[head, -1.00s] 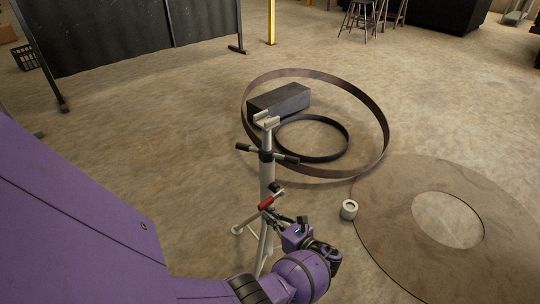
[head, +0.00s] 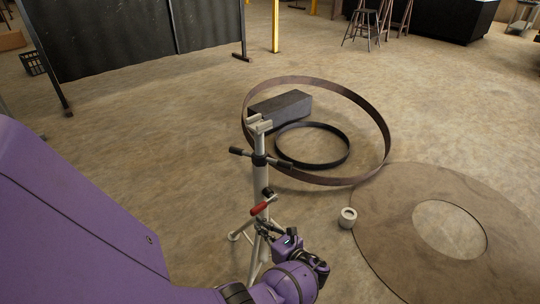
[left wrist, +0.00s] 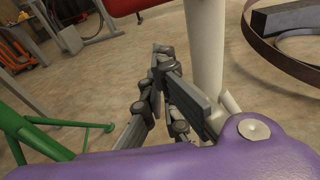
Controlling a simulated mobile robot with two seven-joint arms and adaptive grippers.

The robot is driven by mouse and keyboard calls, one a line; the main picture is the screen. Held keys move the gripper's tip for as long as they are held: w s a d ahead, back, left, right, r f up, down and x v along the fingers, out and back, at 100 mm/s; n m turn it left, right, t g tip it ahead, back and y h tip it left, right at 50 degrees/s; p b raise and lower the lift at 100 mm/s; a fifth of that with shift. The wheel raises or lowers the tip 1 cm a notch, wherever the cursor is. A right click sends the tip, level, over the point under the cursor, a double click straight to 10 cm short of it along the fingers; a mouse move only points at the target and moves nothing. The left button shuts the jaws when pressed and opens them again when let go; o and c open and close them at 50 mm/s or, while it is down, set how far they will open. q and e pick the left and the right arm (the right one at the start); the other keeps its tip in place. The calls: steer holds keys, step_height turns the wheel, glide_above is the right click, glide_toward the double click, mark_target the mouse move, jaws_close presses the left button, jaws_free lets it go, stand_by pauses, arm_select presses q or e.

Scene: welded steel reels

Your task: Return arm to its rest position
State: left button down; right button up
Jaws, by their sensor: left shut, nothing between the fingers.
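My left gripper (head: 263,229) is low in front of a grey pipe stand (head: 260,175), just below its red handle (head: 263,205). In the left wrist view, its dark fingers (left wrist: 164,55) are together with nothing between them. The pale post of the stand (left wrist: 205,45) rises just right of the fingers, and the red handle (left wrist: 125,4) shows at the top edge. I cannot tell whether the fingers touch the stand. My purple left arm fills the lower left of the head view. My right gripper is not in view.
A large steel ring (head: 386,130) stands around a dark block (head: 281,108) and a smaller ring (head: 345,150) behind the stand. A flat steel disc (head: 385,215) lies right, with a small pale cylinder (head: 347,218) beside it. Floor left of the stand is clear.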

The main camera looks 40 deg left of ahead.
arm_select(q)
steer(key=d+r+p, duration=0.1)
steer(key=d, duration=0.8)
steer(key=shift+s+d, duration=0.4)
steer(key=shift+r, duration=0.1)
